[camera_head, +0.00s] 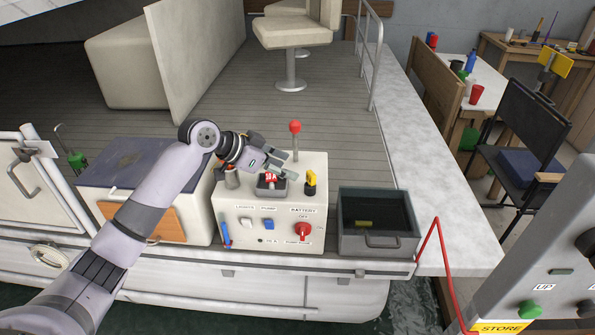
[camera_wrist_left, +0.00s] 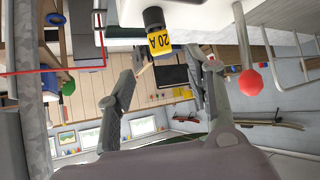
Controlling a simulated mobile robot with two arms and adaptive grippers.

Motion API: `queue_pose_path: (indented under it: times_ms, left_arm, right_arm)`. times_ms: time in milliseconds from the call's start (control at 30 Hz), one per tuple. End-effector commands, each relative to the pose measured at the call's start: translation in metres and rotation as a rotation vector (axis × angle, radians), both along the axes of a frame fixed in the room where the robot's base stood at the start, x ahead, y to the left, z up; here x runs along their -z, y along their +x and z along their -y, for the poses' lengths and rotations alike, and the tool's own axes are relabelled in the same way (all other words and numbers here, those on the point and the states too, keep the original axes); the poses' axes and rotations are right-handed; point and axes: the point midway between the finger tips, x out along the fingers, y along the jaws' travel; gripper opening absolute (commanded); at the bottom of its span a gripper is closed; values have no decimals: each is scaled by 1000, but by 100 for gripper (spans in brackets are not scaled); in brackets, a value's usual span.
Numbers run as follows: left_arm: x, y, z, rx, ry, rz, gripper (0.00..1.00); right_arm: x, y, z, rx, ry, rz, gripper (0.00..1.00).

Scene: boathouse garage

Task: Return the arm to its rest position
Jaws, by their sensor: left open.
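My left gripper (camera_head: 282,163) is open and empty, above the back part of the console top. Below its fingers is a red block with white marking (camera_head: 271,180) in a dark holder. In the left wrist view both fingers (camera_wrist_left: 162,68) stand apart with nothing between them. A yellow-labelled 20 A piece (camera_wrist_left: 158,42) shows beyond them; a yellow piece (camera_head: 310,182) stands on the console's right. My right gripper is not in view.
A red-knobbed lever (camera_head: 295,127) rises behind the console, close to the gripper; its knob also shows in the wrist view (camera_wrist_left: 250,82). A red battery switch (camera_head: 303,231) is on the front. A grey open bin (camera_head: 365,244) stands right.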

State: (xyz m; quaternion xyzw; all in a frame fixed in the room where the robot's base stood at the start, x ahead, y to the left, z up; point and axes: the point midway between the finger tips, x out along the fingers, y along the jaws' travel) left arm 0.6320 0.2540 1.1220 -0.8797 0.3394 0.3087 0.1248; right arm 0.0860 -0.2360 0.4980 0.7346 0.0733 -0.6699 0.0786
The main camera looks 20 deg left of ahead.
Motion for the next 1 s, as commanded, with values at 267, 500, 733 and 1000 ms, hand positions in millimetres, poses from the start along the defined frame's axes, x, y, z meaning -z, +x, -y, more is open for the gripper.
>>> queue_pose_path:
  times_ms: [267,500,733,1000]
  left_arm:
    - [-11,-11,-9,1,0,0,48]
    - [-11,-10,-9,1,0,0,48]
    - [14,-23,3,6,18,-35,48]
    - [138,-127,61,-43,123,-214,48]
  right_arm:
    - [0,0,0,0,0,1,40]
    - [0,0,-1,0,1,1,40]
    - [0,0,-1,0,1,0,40]
    - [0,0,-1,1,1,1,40]
